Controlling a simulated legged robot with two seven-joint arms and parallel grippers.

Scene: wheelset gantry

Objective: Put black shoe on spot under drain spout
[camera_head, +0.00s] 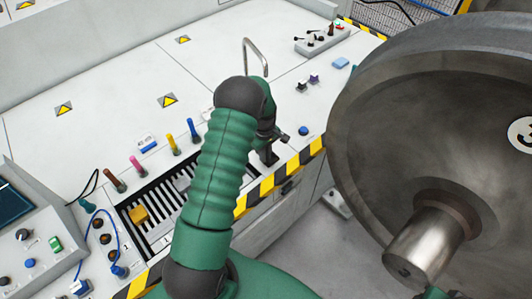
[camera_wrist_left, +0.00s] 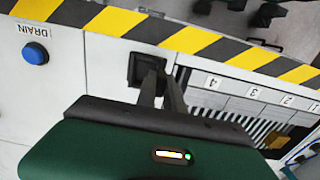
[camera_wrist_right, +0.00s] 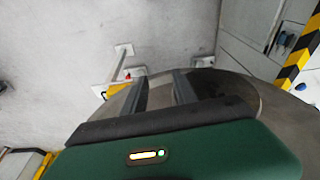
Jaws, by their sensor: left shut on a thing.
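My left gripper (camera_head: 268,143) is shut on the black shoe (camera_wrist_left: 145,66), low over the bench near its striped front edge. In the left wrist view the square shoe sits at the tips of the fingers (camera_wrist_left: 161,85), beside the numbered slots. I cannot tell whether it touches the bench. The curved metal drain spout (camera_head: 256,55) rises behind my left arm, its base hidden. The spot under it is not clearly seen.
A blue DRAIN button (camera_wrist_left: 35,53) is near the shoe. A slotted grate (camera_head: 160,205) with a yellow block (camera_head: 138,214) lies left of my arm. Coloured handles stand behind it. A large wheel (camera_head: 430,110) fills the right side. The rear bench top is mostly clear.

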